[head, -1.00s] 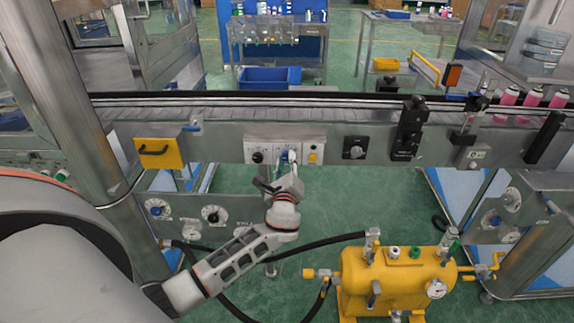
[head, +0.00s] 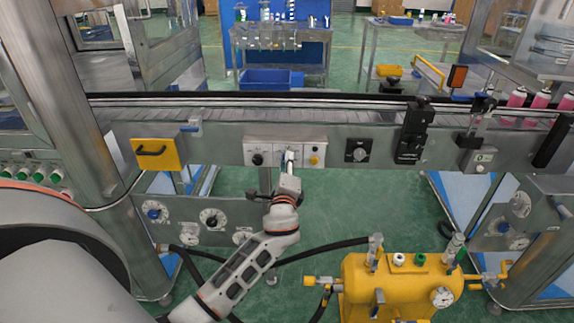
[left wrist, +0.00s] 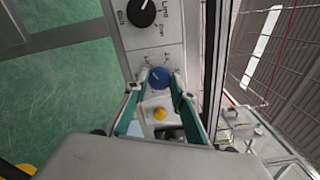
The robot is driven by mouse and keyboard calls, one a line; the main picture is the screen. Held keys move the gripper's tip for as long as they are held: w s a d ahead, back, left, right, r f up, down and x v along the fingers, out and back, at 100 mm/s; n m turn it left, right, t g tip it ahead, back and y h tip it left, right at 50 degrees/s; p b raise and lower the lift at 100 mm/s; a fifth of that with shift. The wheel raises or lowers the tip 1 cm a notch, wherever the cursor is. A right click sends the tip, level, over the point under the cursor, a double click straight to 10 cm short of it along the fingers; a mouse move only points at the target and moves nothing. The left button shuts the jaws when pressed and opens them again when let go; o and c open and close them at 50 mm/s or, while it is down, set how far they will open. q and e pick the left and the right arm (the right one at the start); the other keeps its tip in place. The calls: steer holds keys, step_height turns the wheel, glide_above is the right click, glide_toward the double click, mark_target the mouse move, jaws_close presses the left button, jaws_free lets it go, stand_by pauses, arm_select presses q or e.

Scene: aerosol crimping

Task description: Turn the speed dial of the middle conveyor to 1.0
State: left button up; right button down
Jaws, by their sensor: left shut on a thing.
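The blue dial (left wrist: 160,77) sits on the pale control panel (head: 262,146) on the front of the middle conveyor. In the left wrist view it lies between my left gripper's fingertips (left wrist: 158,82), one on each side. My left gripper (head: 290,158) is shut on this dial and hides most of it in the head view. The dial's scale is too small to read. A black knob (left wrist: 141,12) is on the panel to one side, and a yellow button (left wrist: 159,114) is on the other. My right gripper is not in view.
A yellow tank (head: 395,288) stands below right, with a black hose. Pink cans (head: 517,97) stand on the belt.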

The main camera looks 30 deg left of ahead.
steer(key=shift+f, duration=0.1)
arm_select(q)
steer(key=o, duration=1.1)
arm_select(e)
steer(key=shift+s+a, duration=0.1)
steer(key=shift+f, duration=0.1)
arm_select(q)
steer(key=v, duration=1.2)
steer(key=shift+s, duration=0.1)
